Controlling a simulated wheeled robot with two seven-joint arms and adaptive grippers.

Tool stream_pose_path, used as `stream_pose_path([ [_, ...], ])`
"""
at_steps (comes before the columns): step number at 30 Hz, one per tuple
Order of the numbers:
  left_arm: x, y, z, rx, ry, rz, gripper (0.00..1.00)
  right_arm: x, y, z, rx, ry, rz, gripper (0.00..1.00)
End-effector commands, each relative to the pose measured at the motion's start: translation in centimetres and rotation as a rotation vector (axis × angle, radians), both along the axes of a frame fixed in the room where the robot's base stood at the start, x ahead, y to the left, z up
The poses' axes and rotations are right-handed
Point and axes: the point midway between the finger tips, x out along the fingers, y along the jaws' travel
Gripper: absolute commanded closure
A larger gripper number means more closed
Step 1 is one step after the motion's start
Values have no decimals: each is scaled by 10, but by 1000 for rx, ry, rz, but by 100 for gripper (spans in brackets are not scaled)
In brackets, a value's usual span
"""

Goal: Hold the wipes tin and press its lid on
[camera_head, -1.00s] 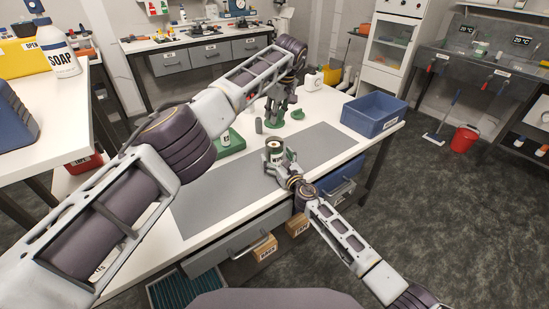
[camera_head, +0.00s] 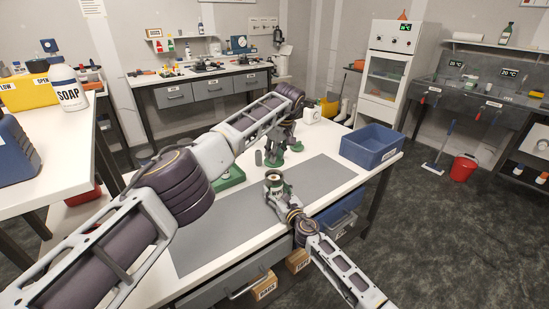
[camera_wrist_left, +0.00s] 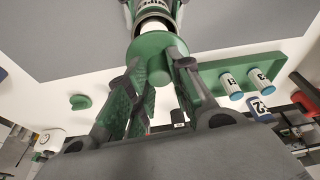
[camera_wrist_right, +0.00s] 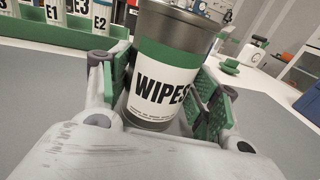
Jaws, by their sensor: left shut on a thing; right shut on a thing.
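The wipes tin (camera_head: 274,182) is a grey metal can with a green band and a white WIPES label. My right gripper (camera_head: 279,194) is shut around its sides, and the right wrist view shows the tin (camera_wrist_right: 163,85) between both green-padded fingers. The left wrist view shows white wipes in its open mouth (camera_wrist_left: 153,28). The green lid (camera_wrist_left: 150,45) is a disc with a knob. My left gripper (camera_wrist_left: 159,68) is shut on that knob. In the head view the lid (camera_head: 275,160) is apart from the tin, behind it.
A grey mat (camera_head: 215,228) covers the bench middle.

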Motion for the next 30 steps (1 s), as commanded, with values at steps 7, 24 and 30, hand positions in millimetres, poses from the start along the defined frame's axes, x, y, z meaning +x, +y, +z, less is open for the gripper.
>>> stream_pose_path([
  [7, 0, 0, -22, 2, 1, 0, 100, 0, 0, 0, 0, 0, 0, 81],
  [24, 0, 0, -25, 1, 0, 0, 100, 0, 0, 0, 0, 0, 0, 81],
  [30, 0, 0, -27, 2, 1, 1, 100, 0, 0, 0, 0, 0, 0, 81],
])
